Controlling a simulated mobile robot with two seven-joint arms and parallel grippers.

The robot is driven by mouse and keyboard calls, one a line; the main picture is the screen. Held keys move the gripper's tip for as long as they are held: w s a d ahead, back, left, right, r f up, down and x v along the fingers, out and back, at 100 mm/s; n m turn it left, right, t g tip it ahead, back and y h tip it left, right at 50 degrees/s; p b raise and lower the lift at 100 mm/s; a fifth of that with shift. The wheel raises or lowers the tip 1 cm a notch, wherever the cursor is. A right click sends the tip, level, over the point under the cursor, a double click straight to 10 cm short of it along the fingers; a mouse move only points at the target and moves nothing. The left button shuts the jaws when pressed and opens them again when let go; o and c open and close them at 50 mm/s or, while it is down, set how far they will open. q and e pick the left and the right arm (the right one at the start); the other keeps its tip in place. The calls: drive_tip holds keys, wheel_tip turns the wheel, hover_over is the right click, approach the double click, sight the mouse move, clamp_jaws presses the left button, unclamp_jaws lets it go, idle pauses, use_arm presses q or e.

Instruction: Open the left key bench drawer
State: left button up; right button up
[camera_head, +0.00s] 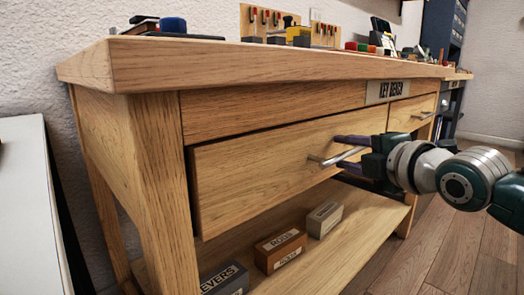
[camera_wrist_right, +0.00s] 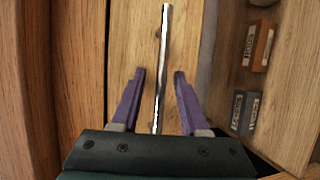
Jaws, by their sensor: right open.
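The left drawer (camera_head: 250,172) of the wooden key bench has a plain front below the top rail. Its front looks slightly proud of the frame, with a dark gap along its top and left edges. A silver bar handle (camera_head: 325,160) sticks out from it, and the handle also shows in the right wrist view (camera_wrist_right: 163,50). My right gripper (camera_head: 343,153) is at the handle, with its purple fingers open. In the right wrist view the bar runs between the two fingers (camera_wrist_right: 159,76), with visible gaps on both sides. My left gripper is out of view.
Several labelled blocks, including a brown one (camera_head: 280,250), sit on the lower shelf (camera_head: 345,250). Wooden floor (camera_head: 450,255) is clear in front.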

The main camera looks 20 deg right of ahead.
drive_tip(key=shift+s, duration=0.1)
drive_tip(key=shift+s, duration=0.1)
drive_tip(key=shift+c, duration=0.6)
clamp_jaws()
idle(0.6)
